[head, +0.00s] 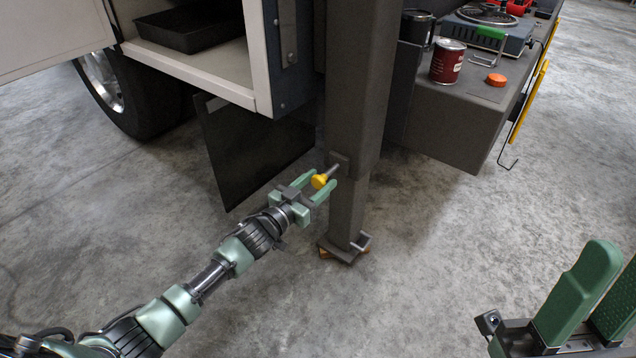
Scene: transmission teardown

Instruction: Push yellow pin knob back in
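The yellow pin knob (320,181) sits on a metal pin that sticks out of the left side of the grey stabilizer leg (352,110). A length of the bare pin shows between the knob and the leg. My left gripper (322,184) is open, with its green fingers on either side of the knob. I cannot tell whether either finger touches it. My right gripper (600,295) is at the lower right, far from the leg. Its two green fingers stand apart, with nothing seen between them.
An open cabinet (200,75) with a black tray (190,28) is at upper left, above a dark flap (245,150). A grey bench (450,120) at right holds a red can (446,62) and an orange cap (496,80). The floor between is clear.

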